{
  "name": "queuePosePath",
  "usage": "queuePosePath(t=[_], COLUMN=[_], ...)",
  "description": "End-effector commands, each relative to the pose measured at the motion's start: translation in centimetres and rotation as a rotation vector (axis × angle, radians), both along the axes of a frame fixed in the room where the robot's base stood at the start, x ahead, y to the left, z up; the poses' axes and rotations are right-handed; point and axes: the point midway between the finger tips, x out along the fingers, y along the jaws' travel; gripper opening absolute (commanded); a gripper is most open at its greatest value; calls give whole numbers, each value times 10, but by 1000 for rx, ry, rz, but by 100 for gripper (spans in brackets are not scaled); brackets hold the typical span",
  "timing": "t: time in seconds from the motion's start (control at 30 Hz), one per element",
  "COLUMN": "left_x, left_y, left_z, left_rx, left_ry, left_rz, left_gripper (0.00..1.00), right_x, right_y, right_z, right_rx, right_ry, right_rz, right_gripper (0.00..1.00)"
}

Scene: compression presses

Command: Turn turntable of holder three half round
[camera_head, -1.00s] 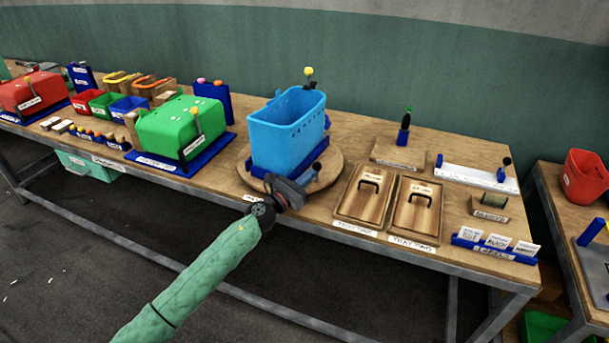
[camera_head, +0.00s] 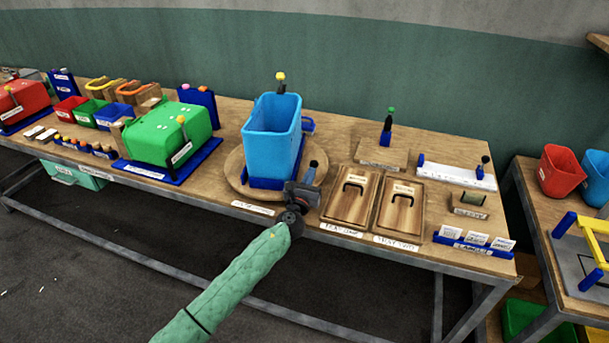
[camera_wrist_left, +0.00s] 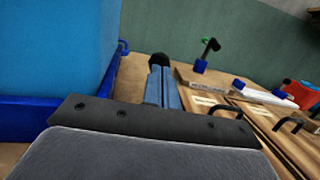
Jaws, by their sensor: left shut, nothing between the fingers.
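The turntable (camera_head: 234,178) is a round wooden disc near the table's front edge. A tall light-blue bin (camera_head: 268,140) stands upright on it in a dark blue holder base (camera_head: 265,183). My left gripper (camera_head: 309,175) is at the disc's right front rim, its fingers shut with nothing between them. A black knob (camera_head: 314,163) shows at the fingertips. In the left wrist view the closed blue fingers (camera_wrist_left: 163,86) point away beside the bin, and the black knob (camera_wrist_left: 158,60) is at their tip. Whether they touch it I cannot tell. My right gripper is out of view.
Two wooden trays with black handles (camera_head: 351,196) lie close to the right of the gripper. A green press (camera_head: 168,132) stands left of the turntable. A yellow-topped post (camera_head: 280,82) is behind the bin. A label rack (camera_head: 474,241) is at the front right.

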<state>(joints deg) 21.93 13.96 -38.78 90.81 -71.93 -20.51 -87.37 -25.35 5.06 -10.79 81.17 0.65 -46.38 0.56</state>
Motion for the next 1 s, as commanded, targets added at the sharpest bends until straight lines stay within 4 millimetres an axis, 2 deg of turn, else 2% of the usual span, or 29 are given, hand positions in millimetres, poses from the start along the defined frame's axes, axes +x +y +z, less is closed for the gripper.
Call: queuePosePath(t=[0.17, 0.37, 0.63, 1.0], left_x=[12, 24, 37, 43], left_y=[-13, -23, -31, -35], left_z=[0, -1, 0, 0], left_rx=[-2, -2, -2, 0], left_ry=[0, 0, -1, 0], left_rz=[86, 175, 174, 172], left_gripper=[0, 0, 0, 0], right_x=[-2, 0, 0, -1], right_y=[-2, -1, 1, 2], right_z=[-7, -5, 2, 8], right_rx=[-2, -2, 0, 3], right_ry=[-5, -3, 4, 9], right_rz=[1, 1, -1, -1], right_gripper=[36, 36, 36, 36])
